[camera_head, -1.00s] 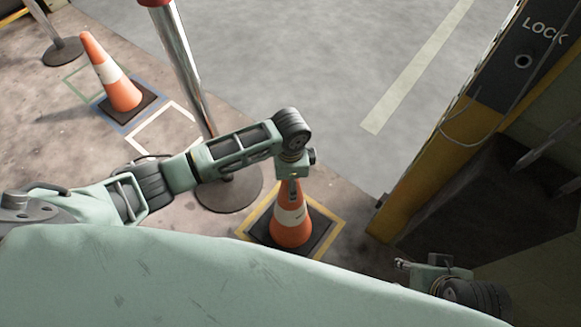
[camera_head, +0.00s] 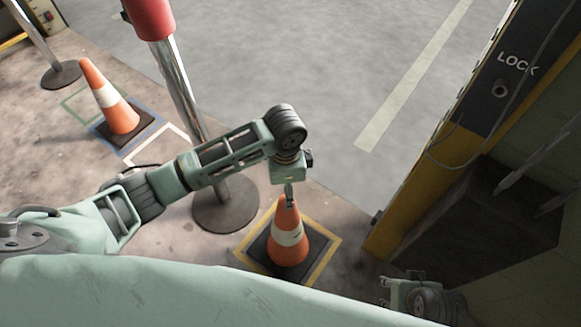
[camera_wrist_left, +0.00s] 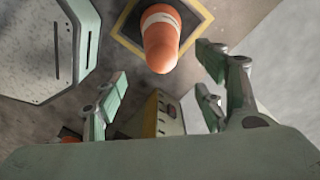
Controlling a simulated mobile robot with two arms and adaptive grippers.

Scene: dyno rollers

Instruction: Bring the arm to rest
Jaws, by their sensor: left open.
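My left arm comes in from the left, and its gripper (camera_head: 289,193) hangs down at the top of an orange-and-white cone (camera_head: 288,247). In the left wrist view, the left gripper (camera_wrist_left: 160,84) has its fingers spread wide. The cone (camera_wrist_left: 161,45) also shows there, toward the top between the fingers, with no clear grip on it. It stands upright on a dark base inside a yellow floor square (camera_head: 322,262). My right gripper (camera_head: 386,292) is low at the right, small and partly dark; its finger opening is unclear.
A red-topped chrome post (camera_head: 186,95) stands behind my left arm on a round base. Another cone (camera_head: 116,110) stands at the left near a second post (camera_head: 38,42). A yellow and black LOCK pillar (camera_head: 492,95) rises at the right. The grey floor beyond is clear.

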